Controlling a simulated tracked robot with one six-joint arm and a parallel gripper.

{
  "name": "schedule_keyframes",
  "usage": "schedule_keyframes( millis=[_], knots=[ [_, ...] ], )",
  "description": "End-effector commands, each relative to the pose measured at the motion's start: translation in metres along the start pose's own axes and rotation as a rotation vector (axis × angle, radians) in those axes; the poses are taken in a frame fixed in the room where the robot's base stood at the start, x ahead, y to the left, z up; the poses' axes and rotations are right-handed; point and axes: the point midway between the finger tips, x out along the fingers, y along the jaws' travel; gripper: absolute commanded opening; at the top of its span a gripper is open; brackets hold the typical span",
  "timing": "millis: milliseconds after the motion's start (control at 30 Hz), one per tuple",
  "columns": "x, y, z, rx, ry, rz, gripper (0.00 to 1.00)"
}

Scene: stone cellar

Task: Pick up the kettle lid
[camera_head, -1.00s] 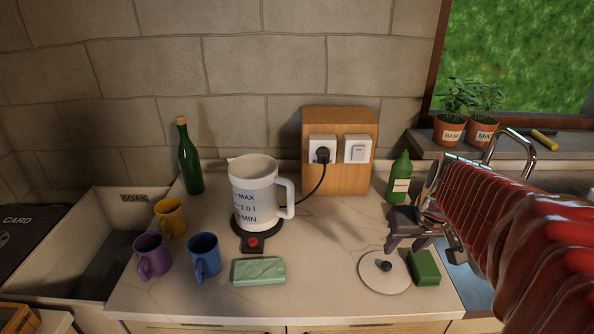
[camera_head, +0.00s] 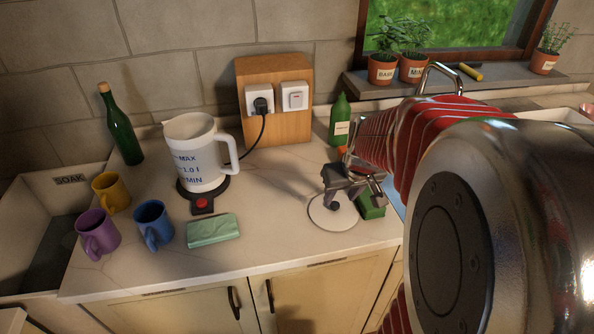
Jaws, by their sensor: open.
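The kettle lid (camera_head: 324,217) is a flat, pale round disc with a dark knob, lying on the worktop near its front edge. My gripper (camera_head: 334,204) is open at the lid, with its fingers beside the knob; whether they touch it I cannot tell. The gripper hides the rear part of the lid. The white kettle (camera_head: 195,160) stands on its dark round base (camera_head: 217,194) to the left, its top open.
A green sponge (camera_head: 372,209) lies just right of the lid, and a green bottle (camera_head: 339,122) stands behind. A pale green block (camera_head: 213,230), yellow (camera_head: 110,192), purple (camera_head: 97,235) and blue (camera_head: 152,224) mugs are on the left. The worktop between block and lid is clear.

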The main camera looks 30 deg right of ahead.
Motion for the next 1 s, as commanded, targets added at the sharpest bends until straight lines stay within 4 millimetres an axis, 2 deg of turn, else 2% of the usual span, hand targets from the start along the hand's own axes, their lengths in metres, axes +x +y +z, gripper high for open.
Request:
schedule_keyframes(
  millis=[433, 1000],
  knots=[
    [0.045, -0.003, 0.003, 0.000, -0.003, -0.001, 0.42],
    [0.049, -0.003, 0.002, 0.001, -0.001, 0.000, 0.42]
  ],
)
